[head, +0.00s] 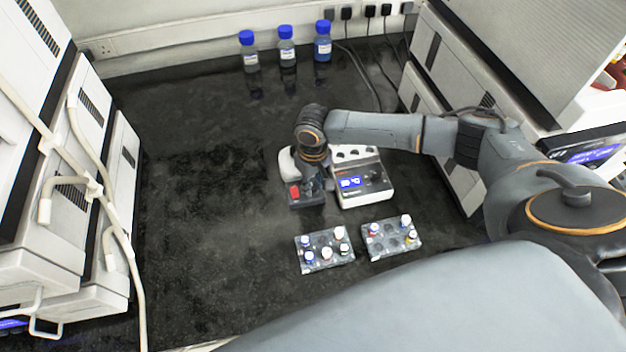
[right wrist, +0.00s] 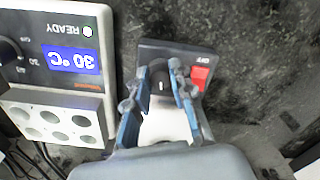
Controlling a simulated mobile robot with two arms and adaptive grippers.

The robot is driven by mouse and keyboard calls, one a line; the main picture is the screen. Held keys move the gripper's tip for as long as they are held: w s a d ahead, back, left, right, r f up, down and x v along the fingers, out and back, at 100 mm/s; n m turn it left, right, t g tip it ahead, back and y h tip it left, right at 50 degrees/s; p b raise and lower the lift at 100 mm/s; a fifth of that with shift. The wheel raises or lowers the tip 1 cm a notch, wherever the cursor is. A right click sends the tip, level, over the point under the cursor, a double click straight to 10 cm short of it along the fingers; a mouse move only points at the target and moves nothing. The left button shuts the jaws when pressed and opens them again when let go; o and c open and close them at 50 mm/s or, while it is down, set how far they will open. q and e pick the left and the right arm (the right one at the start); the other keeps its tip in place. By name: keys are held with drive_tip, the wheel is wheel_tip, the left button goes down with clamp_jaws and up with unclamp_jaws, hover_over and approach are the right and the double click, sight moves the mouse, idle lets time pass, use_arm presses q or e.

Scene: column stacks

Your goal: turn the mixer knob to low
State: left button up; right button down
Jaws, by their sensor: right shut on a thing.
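The mixer (head: 307,200) is a small device with a dark front panel, a red switch (head: 294,191) and a pale top, standing on the black bench. In the right wrist view its panel (right wrist: 151,49) appears upside down, with the dark mixer knob (right wrist: 160,76) between my fingers. A small pale mark shows on the knob, but the scale around it is hidden or too small to read. My right gripper (right wrist: 162,74) is shut on the knob, one finger on each side. In the head view my right wrist hides the knob. My left gripper is not in view.
A white heating block (head: 376,193) with a blue 30 °C display stands close beside the mixer. Two clear vial racks (head: 318,234) (head: 378,250) sit in front. Blue-capped bottles (head: 286,50) stand at the back. The bench (head: 205,180) to the left is clear.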

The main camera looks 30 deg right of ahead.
drive_tip(key=n+p, duration=0.2)
drive_tip(key=n, duration=0.1)
drive_tip(key=shift+r+n, duration=0.15)
drive_tip(key=shift+n, duration=0.15)
drive_tip(key=n+p, duration=0.2)
drive_tip(key=n, duration=0.1)
drive_tip(key=shift+n, duration=0.3)
drive_tip(key=n+p, duration=0.1)
drive_tip(key=n, duration=0.2)
drive_tip(key=shift+n, duration=0.3)
drive_tip(key=n, duration=0.4)
drive_tip(key=shift+w+n, duration=0.1)
drive_tip(key=shift+n, duration=0.3)
drive_tip(key=c, duration=1.4)
unclamp_jaws()
